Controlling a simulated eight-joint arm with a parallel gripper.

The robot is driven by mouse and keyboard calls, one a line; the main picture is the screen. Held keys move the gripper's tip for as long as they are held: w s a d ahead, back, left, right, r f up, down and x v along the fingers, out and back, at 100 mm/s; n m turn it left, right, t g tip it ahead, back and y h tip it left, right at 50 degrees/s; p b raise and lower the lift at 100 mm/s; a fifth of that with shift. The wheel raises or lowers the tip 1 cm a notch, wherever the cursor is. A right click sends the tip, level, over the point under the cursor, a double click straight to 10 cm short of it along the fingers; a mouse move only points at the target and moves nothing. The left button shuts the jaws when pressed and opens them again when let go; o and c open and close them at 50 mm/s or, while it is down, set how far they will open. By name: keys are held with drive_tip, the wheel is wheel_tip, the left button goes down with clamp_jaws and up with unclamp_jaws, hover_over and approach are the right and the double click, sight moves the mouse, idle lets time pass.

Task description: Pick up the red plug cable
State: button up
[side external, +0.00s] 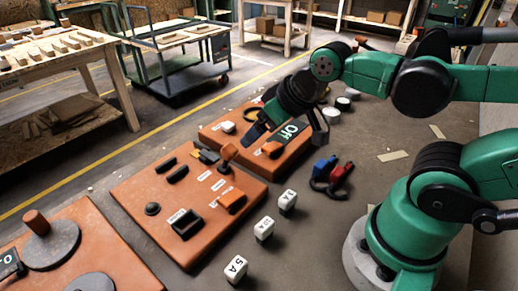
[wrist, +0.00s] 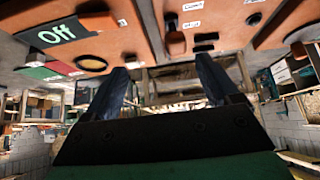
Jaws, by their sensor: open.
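The red plug cable (side external: 341,174) lies on the grey floor right of the orange boards, its black cord curling beside it. A blue plug (side external: 323,166) lies close to its left. My gripper (side external: 256,132) hangs over the upper orange board, to the left of the red plug cable and apart from it. In the wrist view its two dark blue fingers (wrist: 161,75) stand wide apart with nothing between them. I cannot make out the red plug cable in the wrist view.
The upper board (side external: 215,138) carries an "Off" sign (side external: 291,131). The middle board (side external: 135,190) holds switches and sockets. Several white blocks (side external: 264,229) stand on the floor to its right. White round pieces (side external: 333,115) lie behind the plugs. Floor around the plugs is mostly clear.

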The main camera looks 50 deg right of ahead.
drive_tip(key=g, duration=0.7)
hover_over(339, 171)
drive_tip(key=shift+m, duration=0.4)
wheel_tip(339, 171, down, 6)
drive_tip(key=shift+f, duration=2.85)
clamp_jaws()
